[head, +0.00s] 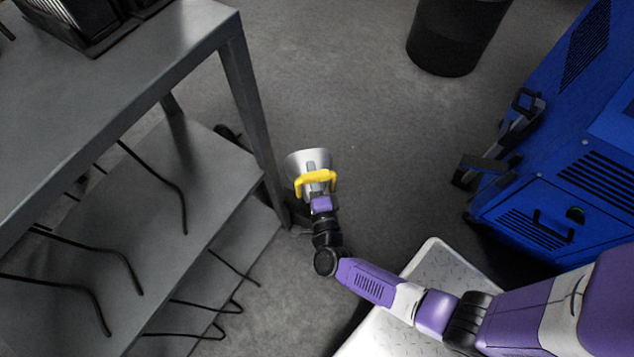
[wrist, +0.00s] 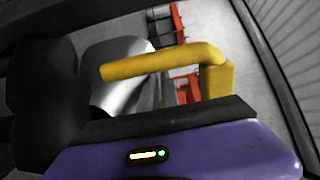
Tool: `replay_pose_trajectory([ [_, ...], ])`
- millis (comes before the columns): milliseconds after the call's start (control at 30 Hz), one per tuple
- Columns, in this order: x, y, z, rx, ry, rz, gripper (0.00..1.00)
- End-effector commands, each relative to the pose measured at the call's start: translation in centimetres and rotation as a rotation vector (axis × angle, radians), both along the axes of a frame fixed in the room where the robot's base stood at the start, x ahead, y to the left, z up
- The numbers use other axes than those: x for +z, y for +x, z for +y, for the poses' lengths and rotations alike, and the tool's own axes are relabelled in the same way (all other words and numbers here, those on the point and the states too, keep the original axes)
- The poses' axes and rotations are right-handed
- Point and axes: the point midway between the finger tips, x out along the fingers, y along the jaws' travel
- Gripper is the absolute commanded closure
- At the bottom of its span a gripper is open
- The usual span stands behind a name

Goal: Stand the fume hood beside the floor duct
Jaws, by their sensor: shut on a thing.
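The fume hood (head: 306,159) is a silver, flared cone with a yellow bar-shaped handle (head: 318,177). It is at the end of my arm, over the open floor just right of the grey table's leg. My gripper (head: 319,188) is shut on the hood's handle. In the wrist view the yellow handle (wrist: 165,60) crosses in front of the shiny hood (wrist: 125,75), above my purple gripper body. The fingertips are mostly hidden there. I cannot pick out the floor duct with certainty in either view.
A grey shelved table (head: 130,110) with hanging black cables stands at left, its leg close to the hood. A black bin (head: 455,38) and a blue cabinet (head: 560,205) stand at right. Red and dark parts (wrist: 178,22) show beyond the handle. Floor between table and cabinet is clear.

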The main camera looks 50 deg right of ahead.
Motion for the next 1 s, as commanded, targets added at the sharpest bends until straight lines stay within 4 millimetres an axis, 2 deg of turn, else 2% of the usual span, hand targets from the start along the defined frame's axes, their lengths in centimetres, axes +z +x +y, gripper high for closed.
replay_pose_trajectory([
  [100, 0.2, 2.1, -1.3, -0.004, -0.003, -0.011, 1.0],
  [300, 0.3, 3.9, -2.5, -0.002, -0.003, -0.01, 1.0],
  [567, 0.4, 4.4, -2.9, -0.002, -0.003, -0.009, 1.0],
  [767, 0.4, 5.5, -3.6, -0.003, -0.002, -0.011, 1.0],
  [1000, -1.7, 5.4, -3.5, -0.002, -0.003, -0.008, 1.0],
])
